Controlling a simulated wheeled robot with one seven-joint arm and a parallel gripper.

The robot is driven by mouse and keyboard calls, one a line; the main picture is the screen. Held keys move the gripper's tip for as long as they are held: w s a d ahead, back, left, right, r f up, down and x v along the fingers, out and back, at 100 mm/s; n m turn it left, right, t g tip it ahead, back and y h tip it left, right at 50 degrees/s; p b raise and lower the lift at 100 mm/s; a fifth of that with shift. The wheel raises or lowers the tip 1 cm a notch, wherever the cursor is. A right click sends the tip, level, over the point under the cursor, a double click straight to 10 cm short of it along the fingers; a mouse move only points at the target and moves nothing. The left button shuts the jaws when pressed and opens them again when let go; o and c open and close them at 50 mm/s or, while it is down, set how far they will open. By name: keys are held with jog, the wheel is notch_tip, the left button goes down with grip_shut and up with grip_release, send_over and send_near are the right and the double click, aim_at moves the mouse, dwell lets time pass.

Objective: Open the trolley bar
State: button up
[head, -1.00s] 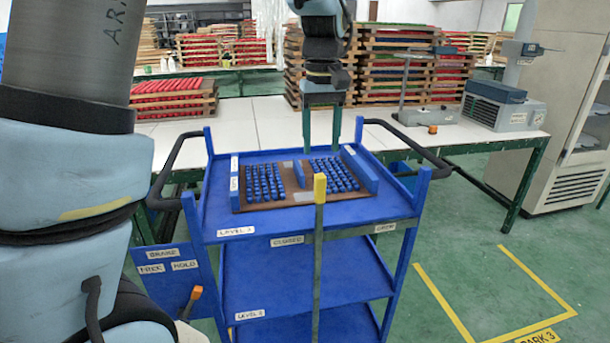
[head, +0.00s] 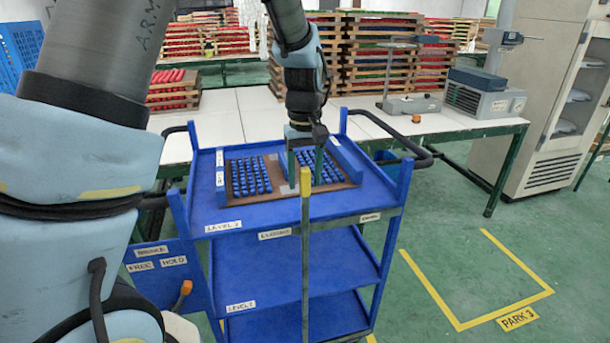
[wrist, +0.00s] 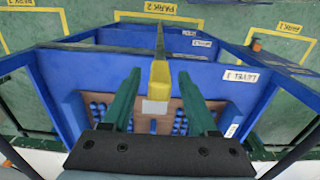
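The blue trolley (head: 222,212) stands in front of me. Its bar (head: 305,260) is a grey upright strip with a yellow top (head: 305,181), standing across the front of the shelves. The label CLOSED (head: 275,234) is just left of the bar, and the label OPEN (head: 370,217) is at the right end of the front edge. My gripper (head: 305,184) is open, pointing down with green fingers. In the wrist view, the yellow top (wrist: 160,74) lies between the two spread fingers of my gripper (wrist: 160,74), with gaps on both sides. I see no contact.
A brown tray (head: 268,184) with blue pieces lies on the top shelf, close to the fingers. Black handles (head: 405,145) stick out at both sides. A white table (head: 245,118) stands behind. Green floor with a yellow marked bay (head: 520,258) is free at the right.

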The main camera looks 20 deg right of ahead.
grip_shut()
dwell(1.2)
